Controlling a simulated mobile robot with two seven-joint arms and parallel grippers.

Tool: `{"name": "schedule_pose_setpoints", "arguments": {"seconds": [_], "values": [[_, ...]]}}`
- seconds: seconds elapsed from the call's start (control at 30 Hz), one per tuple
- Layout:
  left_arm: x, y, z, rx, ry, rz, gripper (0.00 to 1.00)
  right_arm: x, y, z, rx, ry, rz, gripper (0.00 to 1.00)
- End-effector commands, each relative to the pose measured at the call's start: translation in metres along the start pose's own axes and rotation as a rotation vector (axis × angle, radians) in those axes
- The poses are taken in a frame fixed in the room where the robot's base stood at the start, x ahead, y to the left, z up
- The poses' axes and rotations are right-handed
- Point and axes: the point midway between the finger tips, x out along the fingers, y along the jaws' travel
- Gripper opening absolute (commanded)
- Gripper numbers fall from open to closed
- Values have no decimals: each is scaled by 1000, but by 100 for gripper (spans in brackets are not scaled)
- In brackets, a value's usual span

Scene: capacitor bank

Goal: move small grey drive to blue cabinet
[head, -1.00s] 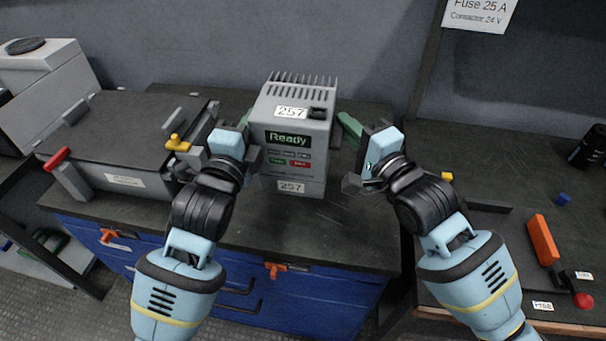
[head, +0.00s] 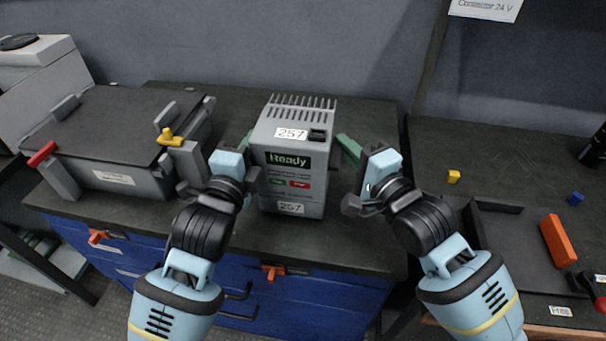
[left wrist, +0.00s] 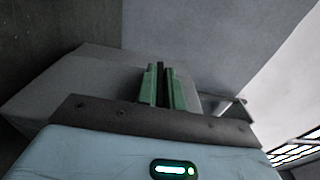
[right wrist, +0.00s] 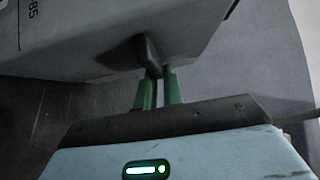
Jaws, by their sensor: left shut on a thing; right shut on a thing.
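The small grey drive (head: 290,160) is a finned box with a green "Ready" display and "257" labels. It is upright between my two grippers over the dark top of the blue cabinet (head: 330,300). My left gripper (head: 247,143) is at the drive's left side, shut on it; the green fingers (left wrist: 163,85) show in the left wrist view. My right gripper (head: 348,148) is at its right side; in the right wrist view the fingers (right wrist: 158,88) are shut on a dark tab on the drive (right wrist: 110,35). I cannot tell whether the drive's base touches the top.
A grey case (head: 110,135) with yellow and red latches stands left of the drive on the same top. A bench at right holds a dark tray (head: 495,225), an orange block (head: 558,240) and small yellow (head: 453,177) and blue (head: 576,199) blocks. The wall is behind.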

Motion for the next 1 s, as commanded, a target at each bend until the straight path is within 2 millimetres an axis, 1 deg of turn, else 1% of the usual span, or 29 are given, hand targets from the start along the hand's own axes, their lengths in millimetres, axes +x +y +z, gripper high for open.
{"name": "schedule_pose_setpoints", "arguments": {"seconds": [0.13, 0.17, 0.3, 0.57, 0.67, 0.77, 0.87, 1.0], "values": [[-1, 9, 1, -1, -1, 1, 0, 0, 9, -1, 3, 2, 1, 0], [0, 9, 1, 0, -2, 5, 13, 0, 9, -1, 3, 2, 6, 13], [0, 8, 1, 0, -1, 5, 31, 0, 8, -1, 3, 2, 5, 31], [-1, 8, 0, -1, 0, 5, 31, 0, 8, 0, 3, 0, 5, 31], [-4, 8, 0, -1, 0, 5, 31, 0, 8, 0, 3, 0, 4, 31], [-14, 9, 0, -1, 0, 7, 31, 0, 8, 0, 3, 0, 4, 31], [-30, 9, 0, -1, 1, 6, 31, 0, 8, 0, 3, 0, 4, 31], [-59, 9, 0, 1, 0, 8, 31, 0, 8, 0, 3, 0, 5, 31]]}}
